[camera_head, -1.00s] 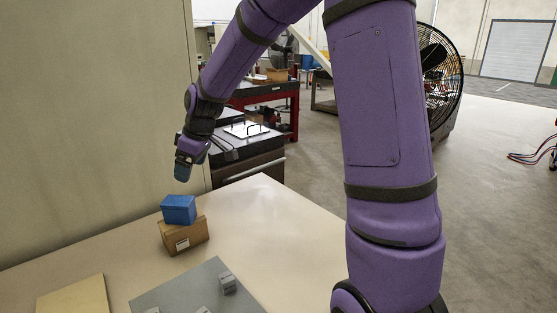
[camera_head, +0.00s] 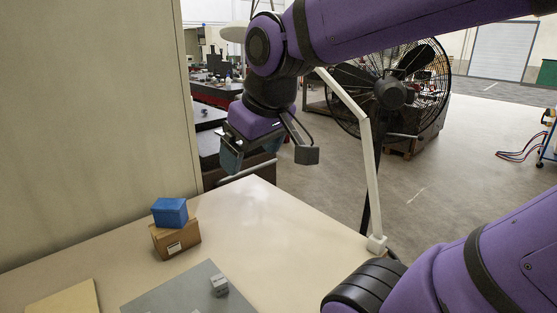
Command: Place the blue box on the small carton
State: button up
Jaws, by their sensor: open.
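The blue box (camera_head: 170,212) sits on top of the small brown carton (camera_head: 175,240), toward the left of the table. The carton has a white label on its front and stands on the table top. My gripper (camera_head: 268,160) is up and to the right of the blue box, beyond it and clear of it. Its fingers are spread apart with nothing visible between them.
A grey plate (camera_head: 180,292) with a small grey block (camera_head: 219,285) on it lies at the table's front. A tan board (camera_head: 62,300) lies at left. The table's (camera_head: 262,235) right part is bare. A white post (camera_head: 372,190) rises at its right edge.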

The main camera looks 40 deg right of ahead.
jog(key=shift+m, duration=0.7)
jog(key=s, duration=0.3)
jog(key=s+d, duration=0.1)
jog(key=s, duration=0.1)
jog(key=shift+s+f, duration=0.2)
jog(key=shift+f, duration=0.05)
